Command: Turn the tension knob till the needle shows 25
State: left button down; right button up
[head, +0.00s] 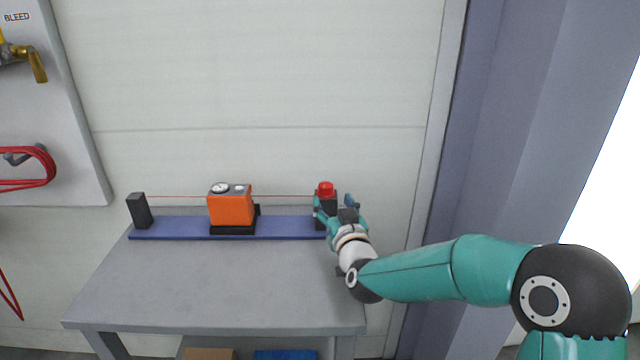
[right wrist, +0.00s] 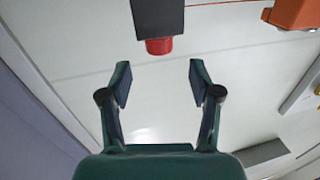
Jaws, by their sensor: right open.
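The red tension knob (head: 325,188) sits on top of a dark post at the right end of a blue rail (head: 180,228). An orange meter (head: 231,207) with a round dial (head: 220,188) stands mid-rail; the needle is too small to read. A thin red line runs from the left post (head: 140,211) past the meter towards the right post. My right gripper (head: 337,204) is at the right post, close to the knob. In the right wrist view, the gripper (right wrist: 158,82) is open and empty, with the knob (right wrist: 159,46) just beyond and between its fingertips. My left gripper is not in view.
The rail lies along the back of a grey table (head: 220,285), whose front is clear. A pale wall stands behind. A panel with a brass tap (head: 38,65) and red hose (head: 30,168) is at the left. A brown box (head: 208,354) and a blue box (head: 286,355) show underneath.

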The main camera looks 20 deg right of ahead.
aim_at(327, 190)
jog(key=w, duration=0.2)
jog(key=w+p, duration=0.1)
jog(key=w, duration=0.5)
jog(key=shift+d, duration=0.4)
jog(key=c, duration=1.2)
